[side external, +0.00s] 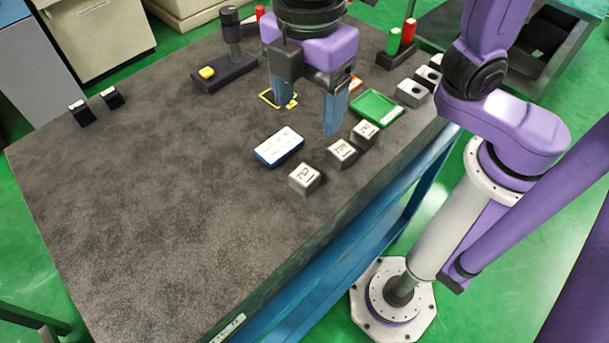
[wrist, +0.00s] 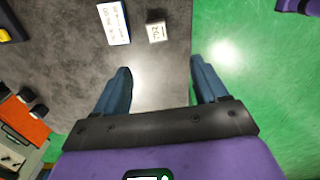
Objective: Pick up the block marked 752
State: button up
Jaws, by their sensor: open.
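Three small grey blocks with dark marks on pale tops stand in a slanting row near the table's right edge in the side view. The front block (side external: 305,178) has a mark that looks like 752. The middle block (side external: 341,152) seems to read 709, and the back block (side external: 364,133) is hard to read. The wrist view shows one marked block (wrist: 156,31) at the top; its small print leaves me unsure which it is. My gripper (side external: 308,118) is open and empty, fingers pointing down above the table, behind the front block. Its fingers (wrist: 161,66) also show spread in the wrist view.
A white and blue card (side external: 280,146) lies left of the blocks, also in the wrist view (wrist: 114,23). A green tray (side external: 376,110) lies behind the row. A dark stand with a yellow button (side external: 207,72) is at the back. The table's front left is clear.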

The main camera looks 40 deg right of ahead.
send_over(307, 172)
jog(key=f, duration=1.1)
jog(key=shift+s+a+f, duration=0.25)
jog(key=shift+s, duration=0.05)
jog(key=shift+w+d+f, duration=0.1)
jog(key=shift+w+f, duration=0.1)
jog(key=shift+f, duration=1.1)
jog(key=shift+w+d+f, duration=0.1)
jog(key=shift+w+f, duration=0.05)
jog(key=shift+f, duration=1.15)
grip_shut()
